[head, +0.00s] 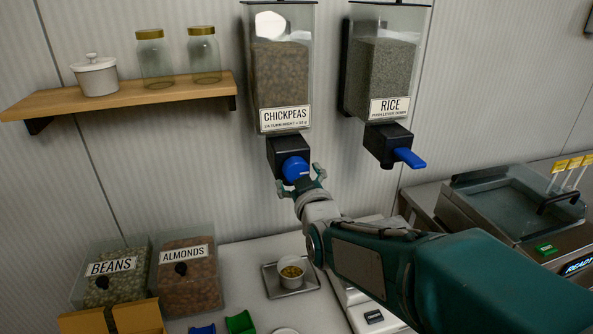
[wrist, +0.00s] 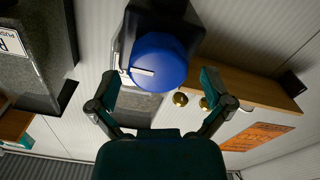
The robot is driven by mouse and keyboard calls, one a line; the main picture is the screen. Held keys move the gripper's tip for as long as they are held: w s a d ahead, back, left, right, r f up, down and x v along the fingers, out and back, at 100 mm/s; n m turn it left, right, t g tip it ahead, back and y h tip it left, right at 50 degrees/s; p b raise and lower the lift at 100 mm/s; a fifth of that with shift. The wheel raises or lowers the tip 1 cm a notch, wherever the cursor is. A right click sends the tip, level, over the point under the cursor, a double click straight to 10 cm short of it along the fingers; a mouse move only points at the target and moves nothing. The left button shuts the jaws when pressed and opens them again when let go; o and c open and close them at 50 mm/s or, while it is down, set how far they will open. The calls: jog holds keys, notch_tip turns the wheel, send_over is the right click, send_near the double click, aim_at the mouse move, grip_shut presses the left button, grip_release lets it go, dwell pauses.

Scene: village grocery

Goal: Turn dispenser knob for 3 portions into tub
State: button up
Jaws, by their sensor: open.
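The chickpeas dispenser (head: 281,85) hangs on the wall with a black outlet block below its label. Its round blue knob (head: 295,168) faces out from that block. In the wrist view the knob (wrist: 158,60) carries a white mark pointing left. My gripper (head: 300,179) is open at the knob, one finger on each side; in the wrist view its fingertips (wrist: 158,83) stand apart from the knob's sides. A small white tub (head: 291,281) stands on a metal tray (head: 290,294) on the counter below. It holds some tan contents.
A rice dispenser (head: 384,80) with a blue lever (head: 409,158) hangs close on the right. Bins of beans (head: 112,278) and almonds (head: 189,284) stand at lower left. A wooden shelf (head: 120,97) holds jars. My arm crosses the counter's right side.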

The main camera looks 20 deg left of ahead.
jog(key=shift+x, duration=1)
jog(key=shift+d, duration=0.1)
jog(key=c, duration=1)
jog(key=shift+m, duration=0.3)
jog(key=m, duration=1.3)
jog(key=shift+f, duration=0.1)
jog(key=shift+d+f+m, duration=0.1)
jog(key=shift+m, duration=2)
